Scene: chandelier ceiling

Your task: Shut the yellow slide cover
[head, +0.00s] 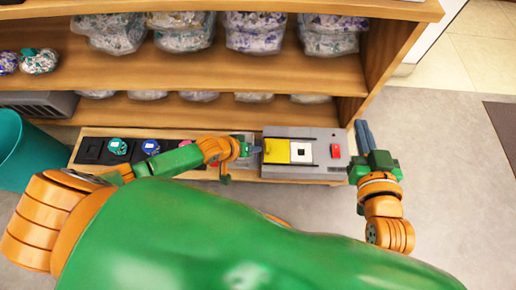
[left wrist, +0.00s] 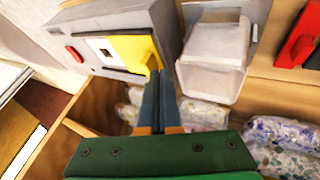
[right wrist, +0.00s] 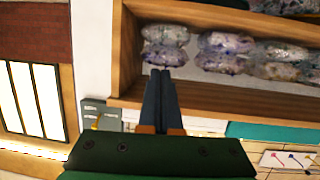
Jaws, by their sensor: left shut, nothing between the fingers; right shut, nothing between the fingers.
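The yellow slide cover (head: 276,151) lies on the left part of a grey box (head: 330,133), beside a white panel with a black-rimmed square (head: 302,153). The left wrist view shows the cover (left wrist: 132,48) with a small raised yellow part near my fingertips. My left gripper (head: 257,150) is shut and empty, its tips at the cover's outer edge; I cannot tell whether they touch. It also shows in the left wrist view (left wrist: 157,78). My right gripper (head: 361,124) is shut and empty, just right of the box, pointing toward the shelf.
A red button (head: 335,151) sits on the box's right part. Dark panels with a green round thing (head: 117,146) and a blue one (head: 150,147) lie to the left. A clear bin (left wrist: 210,75) stands beside the box. Shelves with bagged goods (head: 256,30) rise behind; floor (head: 440,130) is free at right.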

